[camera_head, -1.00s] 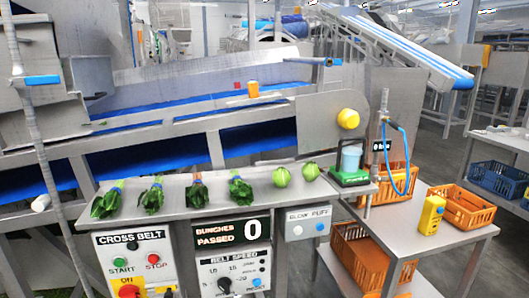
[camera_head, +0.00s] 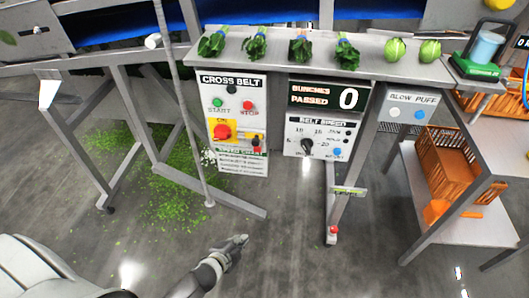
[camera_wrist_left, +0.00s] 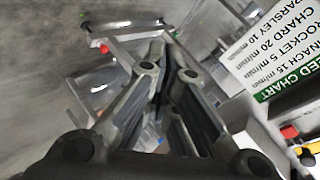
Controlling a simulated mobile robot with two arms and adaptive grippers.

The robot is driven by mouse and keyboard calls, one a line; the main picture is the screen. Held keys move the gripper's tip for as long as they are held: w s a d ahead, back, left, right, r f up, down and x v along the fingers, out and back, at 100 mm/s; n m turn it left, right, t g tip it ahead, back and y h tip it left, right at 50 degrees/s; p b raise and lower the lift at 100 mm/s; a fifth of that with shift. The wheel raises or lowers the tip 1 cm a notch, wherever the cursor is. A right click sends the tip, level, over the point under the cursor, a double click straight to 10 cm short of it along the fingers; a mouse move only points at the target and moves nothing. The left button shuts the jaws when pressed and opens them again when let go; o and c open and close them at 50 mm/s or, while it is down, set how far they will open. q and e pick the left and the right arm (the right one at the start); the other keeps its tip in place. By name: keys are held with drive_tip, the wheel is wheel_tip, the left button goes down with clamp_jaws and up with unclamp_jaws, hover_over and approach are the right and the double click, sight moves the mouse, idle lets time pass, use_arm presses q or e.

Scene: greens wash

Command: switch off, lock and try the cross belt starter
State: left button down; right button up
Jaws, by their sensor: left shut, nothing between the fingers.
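The cross belt starter (camera_head: 258,84) is a white panel under the table edge, with a green start button (camera_head: 217,104) and a red stop button (camera_head: 246,105). Below them a red rotary switch (camera_head: 222,131) sits on a yellow plate under an ON label; its exact handle angle is too small to tell. A small red and black item (camera_head: 256,142), perhaps a padlock, is at the panel's right. My left gripper (camera_head: 240,240) is shut and empty, low in front of the panel and apart from it. Its closed fingers (camera_wrist_left: 164,55) fill the left wrist view. My right gripper is out of view.
A speed chart (camera_head: 227,160) hangs below the switch and shows in the left wrist view (camera_wrist_left: 275,48). The belt speed panel (camera_head: 318,137) and blow puff box (camera_head: 404,106) are to the right. A grey post (camera_head: 182,100) stands left. The floor ahead is open, with green scraps (camera_head: 165,190).

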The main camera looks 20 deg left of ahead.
sight(249, 138)
use_arm(q)
drive_tip(key=w+d+r+m+t+h, duration=0.1)
drive_tip(key=w+d+r+m+t, duration=0.25)
drive_tip(key=r, duration=0.95)
drive_tip(key=w+r+m+t+h, duration=0.25)
drive_tip(key=w+r+m, duration=0.3)
drive_tip(key=r, duration=0.75)
drive_tip(key=x, duration=1)
drive_tip(key=shift+y, duration=0.35)
drive_tip(key=a+p, duration=0.1)
drive_tip(key=a, duration=0.3)
drive_tip(key=shift+s+a+r, duration=0.1)
drive_tip(key=shift+s, duration=0.05)
drive_tip(key=a, duration=0.2)
drive_tip(key=s+a, duration=0.1)
drive_tip(key=a, duration=0.1)
drive_tip(key=shift+a, duration=0.15)
